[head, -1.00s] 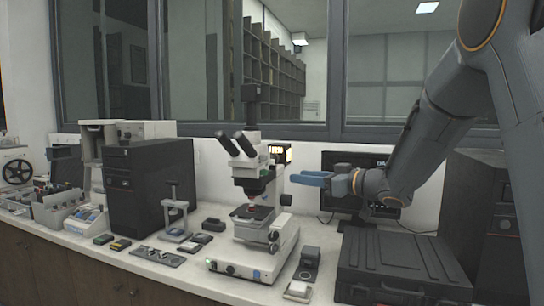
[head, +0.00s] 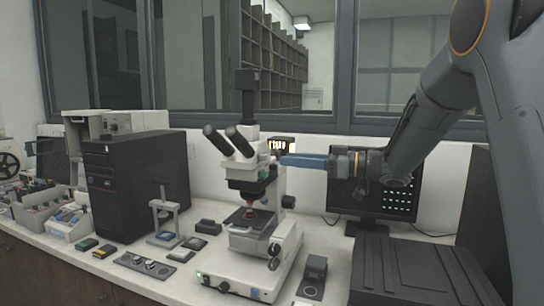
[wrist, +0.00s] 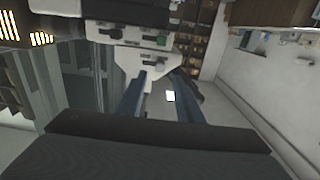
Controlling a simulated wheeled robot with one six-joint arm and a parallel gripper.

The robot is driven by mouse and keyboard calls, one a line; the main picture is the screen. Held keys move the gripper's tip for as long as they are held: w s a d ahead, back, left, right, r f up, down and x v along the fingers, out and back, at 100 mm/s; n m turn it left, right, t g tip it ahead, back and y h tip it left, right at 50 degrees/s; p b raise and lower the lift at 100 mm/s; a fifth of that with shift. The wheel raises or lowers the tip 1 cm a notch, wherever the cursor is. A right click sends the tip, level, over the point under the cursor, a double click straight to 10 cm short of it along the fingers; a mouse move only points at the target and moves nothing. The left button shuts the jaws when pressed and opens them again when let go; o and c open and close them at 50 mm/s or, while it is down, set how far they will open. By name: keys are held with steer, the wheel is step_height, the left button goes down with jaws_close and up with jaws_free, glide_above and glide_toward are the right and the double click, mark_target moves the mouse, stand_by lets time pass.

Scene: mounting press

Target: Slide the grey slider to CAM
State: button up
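The white microscope (head: 245,180), with two black eyepieces and a black camera on top, stands on the bench in the head view. Its pale body (wrist: 135,58) shows upside down in the wrist view, with small dark parts and a green mark. I cannot make out for certain which part is the grey slider, nor read a CAM label. My gripper (head: 284,160) is level, its blue fingers pointing left at the right side of the microscope head. In the wrist view the two fingers (wrist: 160,76) are apart with nothing between them. Contact with the microscope cannot be told.
A small lit display (head: 281,146) sits behind my fingertips. A monitor (head: 385,200) stands behind my wrist, with a black case (head: 400,268) below. A black computer tower (head: 135,185) and a small stand (head: 163,207) are left of the microscope.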

mark_target(263, 157)
steer(key=p+x, duration=0.1)
steer(key=x, duration=0.5)
steer(key=shift+a+p, duration=0.25)
steer(key=shift+p, duration=0.15)
jaws_close()
steer(key=shift+w+a, duration=0.1)
